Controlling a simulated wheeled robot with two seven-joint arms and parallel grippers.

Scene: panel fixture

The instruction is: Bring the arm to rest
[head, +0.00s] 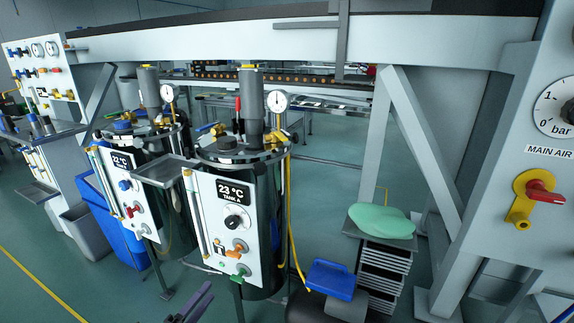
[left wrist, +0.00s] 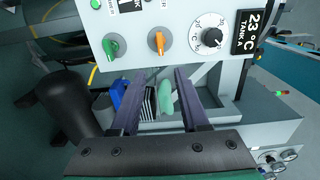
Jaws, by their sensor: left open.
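My left gripper (head: 192,303) shows at the bottom edge of the head view, low and in front of the Tank A panel (head: 222,215). In the left wrist view its two dark fingers (left wrist: 160,88) stand apart with nothing held between them. My right gripper is in neither view.
A second tank (head: 122,160) reading 22 °C stands left of Tank A. A blue bin (head: 112,222) is behind it. A stack of trays (head: 384,275) with a green cloth-like item (head: 382,221) stands right. A main air panel (head: 545,120) is far right. Floor at lower left is clear.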

